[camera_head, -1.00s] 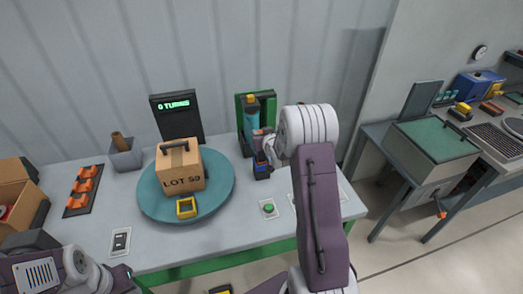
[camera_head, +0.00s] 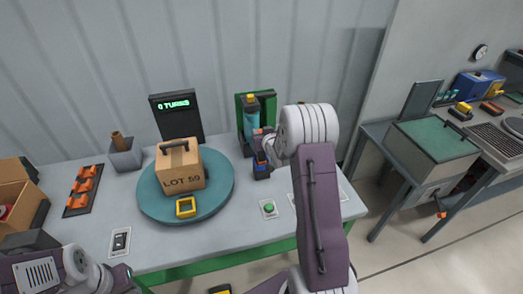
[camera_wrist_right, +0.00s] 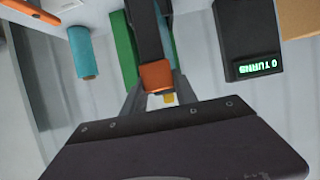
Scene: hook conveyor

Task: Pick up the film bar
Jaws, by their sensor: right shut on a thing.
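The film bar, a dark bar with an orange end, shows in the wrist view (camera_wrist_right: 156,77) and in the head view (camera_head: 258,131) in front of the green stand. My right gripper (camera_wrist_right: 157,98) has its grey fingers on either side of the orange end and is shut on it. The bar appears upright and close to the stand; whether it still touches its holder cannot be told. My right wrist hides part of this area in the head view. My left gripper (camera_head: 130,281) is low at the left, its fingers unclear.
The green stand (camera_head: 240,104) holds a blue roll (camera_head: 252,127). A display (camera_head: 178,119) reads 0 TURNS. Another blue roll (camera_wrist_right: 84,52) shows in the wrist view. A green button (camera_head: 268,208) sits near the front edge.

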